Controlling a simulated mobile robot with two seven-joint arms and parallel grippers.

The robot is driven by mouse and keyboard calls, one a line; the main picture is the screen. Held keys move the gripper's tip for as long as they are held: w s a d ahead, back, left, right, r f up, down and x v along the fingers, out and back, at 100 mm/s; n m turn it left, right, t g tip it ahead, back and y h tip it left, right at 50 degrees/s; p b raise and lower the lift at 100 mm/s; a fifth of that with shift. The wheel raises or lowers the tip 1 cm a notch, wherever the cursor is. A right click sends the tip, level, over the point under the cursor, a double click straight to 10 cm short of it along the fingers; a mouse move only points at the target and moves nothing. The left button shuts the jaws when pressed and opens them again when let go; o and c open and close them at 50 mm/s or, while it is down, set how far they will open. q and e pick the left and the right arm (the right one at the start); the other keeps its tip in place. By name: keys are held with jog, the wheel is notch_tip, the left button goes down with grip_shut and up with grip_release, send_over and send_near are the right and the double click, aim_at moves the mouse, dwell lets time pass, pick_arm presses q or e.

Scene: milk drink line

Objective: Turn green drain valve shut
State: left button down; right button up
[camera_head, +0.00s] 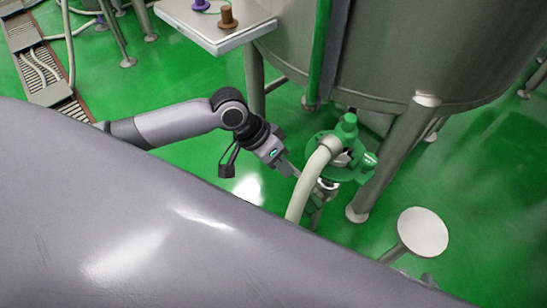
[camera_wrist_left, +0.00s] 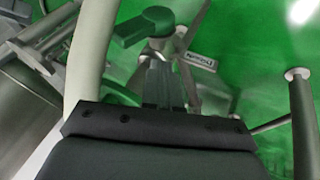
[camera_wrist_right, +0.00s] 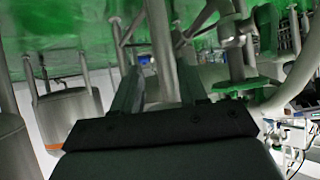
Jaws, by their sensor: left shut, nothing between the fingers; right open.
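A green lever-shaped valve handle (camera_wrist_left: 146,24) shows at the top of the left wrist view, on a grey metal fitting. My left gripper (camera_wrist_left: 163,62) is shut and empty, its tips pointing at the fitting just below the handle; whether they touch is unclear. In the head view my left gripper (camera_head: 291,169) is beside a pale hose, left of a green fitting (camera_head: 345,158) under the tank. I cannot make out the lever clearly there. My right gripper (camera_wrist_right: 158,75) is open in the right wrist view, with nothing held; it is not seen in the head view.
The pale hose (camera_head: 306,187) curves close to my left gripper. The steel tank (camera_head: 430,50) and its leg (camera_head: 390,155) stand behind. A round white disc on a stem (camera_head: 423,232) is at the right. A small table (camera_head: 205,30) stands upper left. Green floor is open between.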

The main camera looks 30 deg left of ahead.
aim_at(308, 195)
pick_arm(q)
jog(key=d+f, duration=0.2)
jog(key=d, duration=0.1)
jog(key=d+f+b, duration=0.1)
jog(key=shift+s+d+f, duration=0.3)
jog(key=shift+s+d, duration=0.05)
pick_arm(e)
jog(key=shift+w+a+r, duration=0.2)
jog(key=shift+w+a, duration=0.05)
jog(key=shift+a, duration=0.35)
jog(key=shift+r, duration=0.15)
